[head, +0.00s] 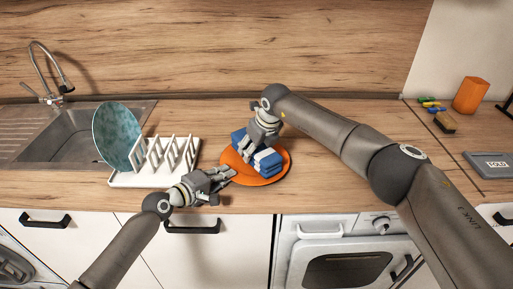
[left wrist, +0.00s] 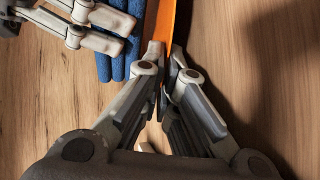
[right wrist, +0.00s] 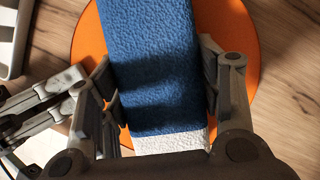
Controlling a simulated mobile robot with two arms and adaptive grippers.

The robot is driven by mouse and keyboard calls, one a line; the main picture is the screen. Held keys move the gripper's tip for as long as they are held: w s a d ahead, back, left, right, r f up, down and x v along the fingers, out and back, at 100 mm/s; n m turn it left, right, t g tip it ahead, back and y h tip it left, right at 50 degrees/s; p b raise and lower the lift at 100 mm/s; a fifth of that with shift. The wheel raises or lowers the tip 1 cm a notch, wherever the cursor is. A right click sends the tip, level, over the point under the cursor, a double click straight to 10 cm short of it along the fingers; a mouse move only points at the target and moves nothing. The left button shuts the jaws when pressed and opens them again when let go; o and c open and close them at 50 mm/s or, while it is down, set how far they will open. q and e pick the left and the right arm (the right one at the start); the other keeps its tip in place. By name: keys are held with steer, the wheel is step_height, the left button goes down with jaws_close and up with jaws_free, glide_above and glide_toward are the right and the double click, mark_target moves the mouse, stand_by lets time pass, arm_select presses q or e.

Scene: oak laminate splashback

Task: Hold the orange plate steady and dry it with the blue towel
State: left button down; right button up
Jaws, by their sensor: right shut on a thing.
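The folded blue towel with white stripes (head: 268,162) lies over the middle of the plate. My right gripper (head: 257,146) is above the plate, shut on the towel. In the right wrist view the towel (right wrist: 152,65) sits between the two fingers and hides much of the plate.
A white dish rack (head: 125,181) with a teal plate (head: 116,136) stands left, by the sink (head: 60,140). The counter just right of the plate is clear below my right arm.

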steer(key=shift+w+d+r, duration=0.2)
steer(key=shift+d+r, duration=0.05)
steer(key=shift+r, duration=1.05)
steer(key=shift+w+d+r, duration=0.2)
steer(key=shift+d+r, duration=0.05)
steer(key=shift+r, duration=1)
steer(key=shift+w+d+r, duration=0.2)
steer(key=shift+d+r, duration=0.05)
steer(key=shift+r, duration=1.05)
arm_select(q)
steer(key=c, duration=1.6)
jaws_free()
steer(key=shift+c, duration=0.2)
steer(key=shift+o, duration=0.4)
steer(key=shift+f, duration=0.1)
arm_select(e)
steer(key=shift+s, duration=0.1)
